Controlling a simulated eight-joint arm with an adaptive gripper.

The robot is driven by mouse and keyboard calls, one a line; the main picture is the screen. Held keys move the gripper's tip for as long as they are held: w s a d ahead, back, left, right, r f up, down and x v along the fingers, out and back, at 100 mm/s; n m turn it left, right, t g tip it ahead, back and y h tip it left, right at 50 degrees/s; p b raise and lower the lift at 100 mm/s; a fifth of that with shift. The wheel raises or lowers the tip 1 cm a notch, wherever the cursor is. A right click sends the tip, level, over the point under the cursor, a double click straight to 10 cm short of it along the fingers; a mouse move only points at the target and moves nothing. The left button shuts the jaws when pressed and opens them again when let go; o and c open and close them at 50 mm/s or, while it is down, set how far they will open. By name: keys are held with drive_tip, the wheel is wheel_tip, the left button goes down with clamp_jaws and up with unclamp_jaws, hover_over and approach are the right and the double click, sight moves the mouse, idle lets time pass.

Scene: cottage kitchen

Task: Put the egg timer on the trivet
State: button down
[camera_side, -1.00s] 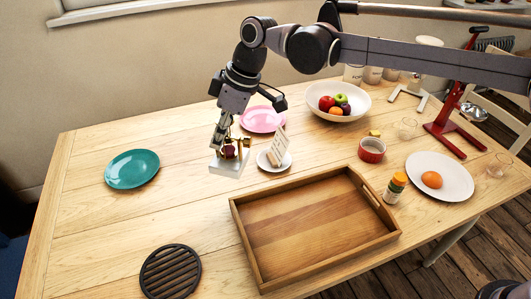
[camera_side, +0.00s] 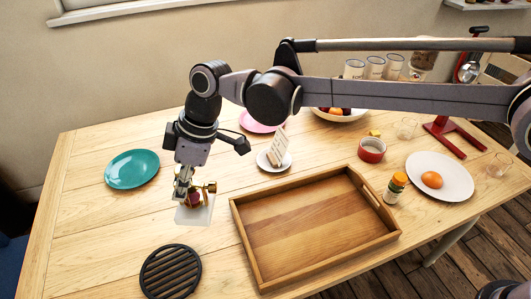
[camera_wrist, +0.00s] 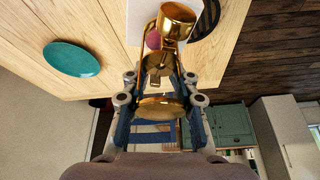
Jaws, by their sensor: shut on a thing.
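The egg timer (camera_side: 208,188) has a brass frame with a dark red part inside. My gripper (camera_side: 183,187) is shut on it and holds it above the table, left of the wooden tray. In the wrist view the brass timer (camera_wrist: 176,22) fills the space between and beyond my fingers (camera_wrist: 160,82). The trivet (camera_side: 170,272), round, black and slatted, lies at the table's near left, a little nearer the camera than the timer. Its dark edge (camera_wrist: 210,14) shows partly behind the timer in the wrist view.
The wooden tray (camera_side: 238,226) stands right of the trivet. A teal plate (camera_side: 132,169) lies at the left. A small white dish (camera_side: 264,163) with a card-like stand, a pink plate (camera_side: 258,122) and a red ramekin (camera_side: 371,150) are farther back. Table around the trivet is clear.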

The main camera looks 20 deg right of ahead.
drive_tip(key=shift+a+f, duration=0.1)
drive_tip(key=shift+f, duration=0.5)
drive_tip(key=shift+s+a+f, duration=0.15)
drive_tip(key=shift+a+f, duration=0.1)
drive_tip(key=shift+s+a+f, duration=0.8)
drive_tip(key=shift+a+f, duration=0.85)
drive_tip(key=shift+f, duration=0.1)
drive_tip(key=shift+s+a+f, duration=0.75)
drive_tip(key=shift+a+f, duration=0.9)
drive_tip(key=shift+f, duration=0.15)
drive_tip(key=shift+s+a+f, duration=0.8)
drive_tip(key=shift+a+f, duration=0.85)
drive_tip(key=shift+f, duration=0.1)
drive_tip(key=shift+f, duration=0.1)
drive_tip(key=c, duration=1)
unclamp_jaws()
drive_tip(key=shift+f, duration=0.15)
drive_tip(key=shift+c, duration=0.2)
drive_tip(key=shift+r, duration=0.2)
